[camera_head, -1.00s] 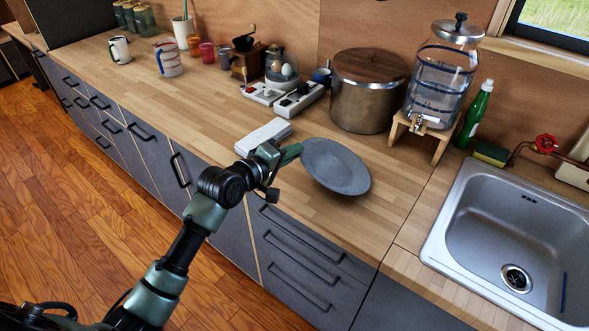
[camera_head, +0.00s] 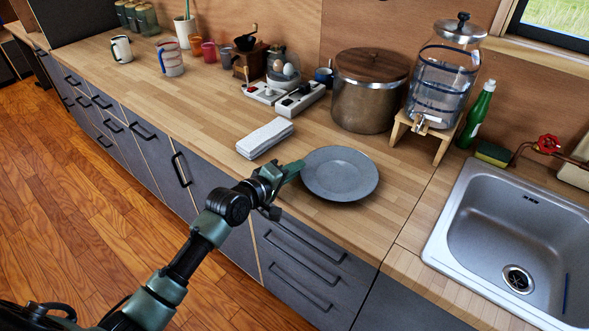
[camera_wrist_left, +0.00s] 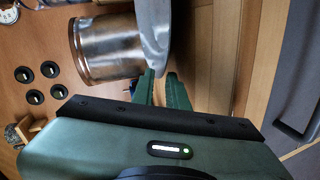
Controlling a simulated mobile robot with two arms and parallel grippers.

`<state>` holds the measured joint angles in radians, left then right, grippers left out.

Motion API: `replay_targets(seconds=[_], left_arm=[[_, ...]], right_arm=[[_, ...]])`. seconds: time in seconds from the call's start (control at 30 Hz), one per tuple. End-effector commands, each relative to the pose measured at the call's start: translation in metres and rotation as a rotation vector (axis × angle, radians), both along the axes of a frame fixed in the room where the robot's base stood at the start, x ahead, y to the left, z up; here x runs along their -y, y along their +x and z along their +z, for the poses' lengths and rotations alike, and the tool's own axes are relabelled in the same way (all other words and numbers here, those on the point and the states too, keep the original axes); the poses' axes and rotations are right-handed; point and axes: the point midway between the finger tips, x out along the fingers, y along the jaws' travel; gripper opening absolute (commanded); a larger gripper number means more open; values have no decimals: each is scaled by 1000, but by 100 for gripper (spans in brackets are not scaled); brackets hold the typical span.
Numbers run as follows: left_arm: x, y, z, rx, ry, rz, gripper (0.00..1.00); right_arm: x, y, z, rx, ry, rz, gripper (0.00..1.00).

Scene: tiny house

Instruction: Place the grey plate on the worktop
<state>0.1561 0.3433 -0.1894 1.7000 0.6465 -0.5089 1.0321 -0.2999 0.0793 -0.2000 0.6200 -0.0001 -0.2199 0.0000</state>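In the left wrist view the plate (camera_wrist_left: 153,30) shows nearly edge-on, just beyond the fingertips. My left gripper (camera_head: 295,168) is at the plate's left rim, with its green fingers pointing toward it. In the wrist view the fingers of this gripper (camera_wrist_left: 161,75) are apart, with wood showing between them. Whether a fingertip still touches the rim cannot be told. My right gripper is in neither view.
A folded white cloth (camera_head: 265,138) lies left of the plate. A large lidded pot (camera_head: 367,105) and a water dispenser (camera_head: 440,85) on a wooden stand are behind it. The sink (camera_head: 490,225) is to the right. Bare worktop lies between plate and sink.

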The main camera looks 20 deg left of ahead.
Motion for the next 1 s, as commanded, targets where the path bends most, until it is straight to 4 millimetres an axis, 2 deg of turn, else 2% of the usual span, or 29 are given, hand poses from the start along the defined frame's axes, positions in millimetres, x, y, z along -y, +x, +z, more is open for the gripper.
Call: replay_targets(seconds=[0.23,0.7,0.83,1.0], left_arm=[[-3,-9,3,1,-1,0,15],[-35,-91,27,0,0,0,15],[-39,-103,31,0,0,1,15],[-41,-108,34,1,-1,0,15]], right_arm=[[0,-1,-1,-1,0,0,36],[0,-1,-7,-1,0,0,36],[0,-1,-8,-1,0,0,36],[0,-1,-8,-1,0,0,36]])
